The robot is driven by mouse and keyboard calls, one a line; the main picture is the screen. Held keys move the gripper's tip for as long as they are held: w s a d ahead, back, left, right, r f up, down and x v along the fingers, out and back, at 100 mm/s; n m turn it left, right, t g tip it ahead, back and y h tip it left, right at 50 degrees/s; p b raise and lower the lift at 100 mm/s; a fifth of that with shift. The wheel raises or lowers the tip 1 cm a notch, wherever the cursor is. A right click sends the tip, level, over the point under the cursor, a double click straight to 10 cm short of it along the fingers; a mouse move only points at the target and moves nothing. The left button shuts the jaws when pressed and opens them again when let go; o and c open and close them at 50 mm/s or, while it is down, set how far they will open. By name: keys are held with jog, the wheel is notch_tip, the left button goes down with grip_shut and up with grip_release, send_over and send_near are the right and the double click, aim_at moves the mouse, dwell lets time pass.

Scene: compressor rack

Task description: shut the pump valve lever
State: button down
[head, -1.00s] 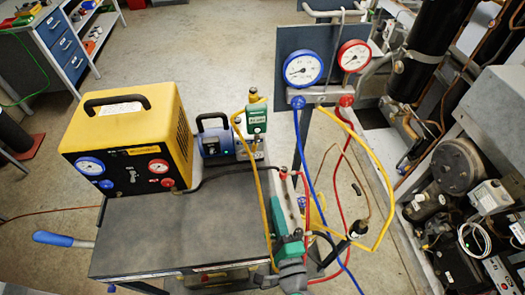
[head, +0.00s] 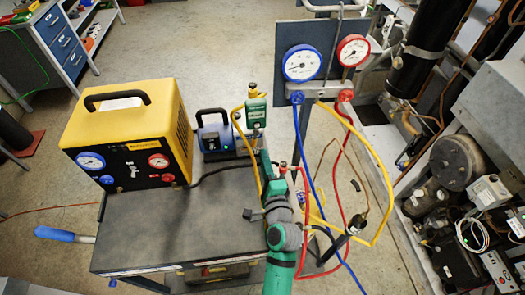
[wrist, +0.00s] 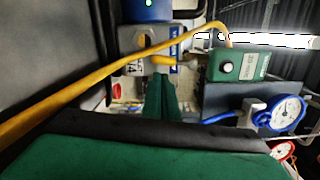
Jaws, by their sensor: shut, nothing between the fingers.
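The pump (head: 217,138) is a blue and grey unit with a black handle, at the back of the dark cart top. In the wrist view its blue body (wrist: 145,8) and grey front are at the top, with a brass-yellow fitting (wrist: 165,60) on the front. I cannot clearly make out the valve lever; it may be among the fittings there or hidden. My gripper (head: 264,158) is to the right of and nearer than the pump. In the wrist view its green fingers (wrist: 161,82) are shut and empty, pointing just below the fitting; contact cannot be told.
A yellow hose (wrist: 90,80) crosses close by on the left. A green gauge box (head: 255,112) stands right of the pump. A yellow recovery machine (head: 125,130) is on the left. Blue, red and yellow hoses hang from the manifold (head: 320,90). The cart top (head: 165,225) is mostly clear.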

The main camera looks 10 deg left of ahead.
aim_at(260, 141)
jog(key=shift+x, duration=1.55)
